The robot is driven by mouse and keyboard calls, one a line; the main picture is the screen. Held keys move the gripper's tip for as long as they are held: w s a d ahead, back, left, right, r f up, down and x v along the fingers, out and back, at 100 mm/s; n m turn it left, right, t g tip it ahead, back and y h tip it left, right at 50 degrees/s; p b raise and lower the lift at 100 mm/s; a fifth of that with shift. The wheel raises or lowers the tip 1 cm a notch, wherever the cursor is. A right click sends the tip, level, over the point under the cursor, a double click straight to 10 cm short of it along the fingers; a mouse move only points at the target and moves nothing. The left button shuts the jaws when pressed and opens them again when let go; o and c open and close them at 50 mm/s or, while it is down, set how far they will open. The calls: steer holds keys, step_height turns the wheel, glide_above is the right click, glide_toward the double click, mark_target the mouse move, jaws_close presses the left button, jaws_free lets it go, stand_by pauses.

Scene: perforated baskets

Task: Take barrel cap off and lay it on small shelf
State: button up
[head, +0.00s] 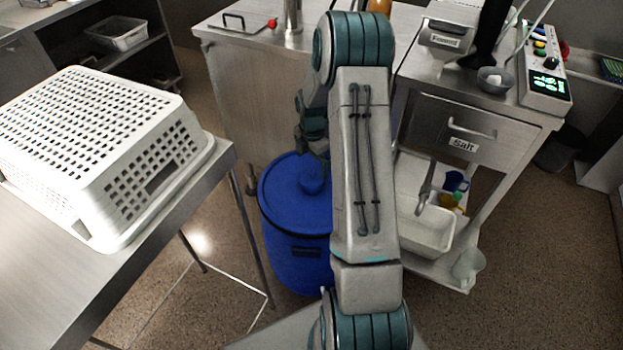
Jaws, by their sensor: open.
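A blue barrel (297,262) stands on the floor in the middle of the head view, with a flat blue top (283,200). A small raised blue cap (313,178) sits on that top. My gripper (314,153) is open and points down just above the cap; I cannot tell if its fingers touch it. My arm hides the right side of the barrel. A low shelf (453,268) under the "Salt" drawer holds a white tub and small items; I cannot tell whether it is the small shelf of the task.
A white perforated basket (95,150) lies upside down on a metal table (40,270) at the left. A steel cabinet (250,95) stands behind the barrel. The drawer unit (455,128) stands at the right, with a control box (545,80) on top.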

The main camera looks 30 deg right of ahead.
mark_target(313, 170)
steer(key=shift+s+d+f, duration=0.1)
steer(key=shift+f, duration=1.4)
steer(key=shift+s+d+f, duration=0.1)
steer(key=shift+f, duration=1.4)
steer(key=c, duration=1.1)
